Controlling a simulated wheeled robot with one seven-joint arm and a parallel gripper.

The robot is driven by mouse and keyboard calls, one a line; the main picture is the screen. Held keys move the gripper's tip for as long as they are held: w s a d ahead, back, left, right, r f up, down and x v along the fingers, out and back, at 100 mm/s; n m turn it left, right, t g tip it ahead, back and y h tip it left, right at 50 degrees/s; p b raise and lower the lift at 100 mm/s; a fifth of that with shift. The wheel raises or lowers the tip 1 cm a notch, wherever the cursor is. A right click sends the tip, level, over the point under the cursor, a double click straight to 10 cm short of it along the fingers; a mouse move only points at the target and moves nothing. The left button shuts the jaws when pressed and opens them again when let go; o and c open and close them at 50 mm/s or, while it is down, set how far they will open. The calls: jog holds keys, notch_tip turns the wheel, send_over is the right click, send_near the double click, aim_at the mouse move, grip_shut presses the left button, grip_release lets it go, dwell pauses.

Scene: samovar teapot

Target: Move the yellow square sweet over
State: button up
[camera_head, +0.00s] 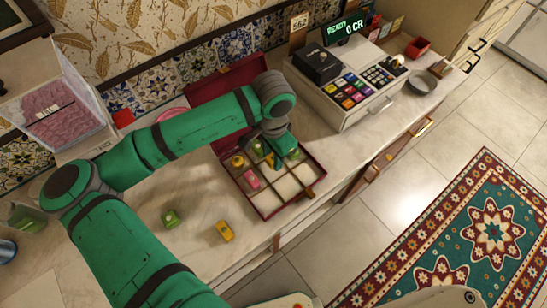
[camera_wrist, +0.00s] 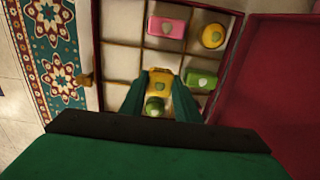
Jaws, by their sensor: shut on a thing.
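My gripper (camera_wrist: 161,84) reaches down into the open sweet box (camera_head: 267,215). In the wrist view its two green fingers close around the yellow square sweet (camera_wrist: 161,76), which has a pale green mark. A green round sweet (camera_wrist: 154,106) shows between the fingers, just below the yellow one in the picture; its exact depth is hard to tell. In the head view my gripper (camera_head: 272,160) is over the box's back part and partly hides what it holds. I cannot tell whether the held sweet touches the box floor.
A pink sweet (camera_wrist: 166,27), a round yellow sweet (camera_wrist: 213,36) and a green sweet (camera_wrist: 201,79) sit in nearby compartments. Front compartments (camera_head: 287,186) are empty. A green sweet (camera_head: 171,219) and a yellow sweet (camera_head: 225,231) lie on the counter. A cash register (camera_head: 345,95) stands right of the box.

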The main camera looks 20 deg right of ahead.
notch_tip(320, 180, down, 2)
jog(key=shift+a+f, duration=0.1)
jog(key=shift+f, duration=0.15)
jog(key=shift+s+f, duration=0.1)
jog(key=shift+f, duration=0.05)
jog(key=shift+f, duration=0.15)
jog(key=o, duration=0.7)
jog(key=shift+o, duration=0.2)
notch_tip(320, 180, up, 12)
jog(key=shift+r, duration=0.2)
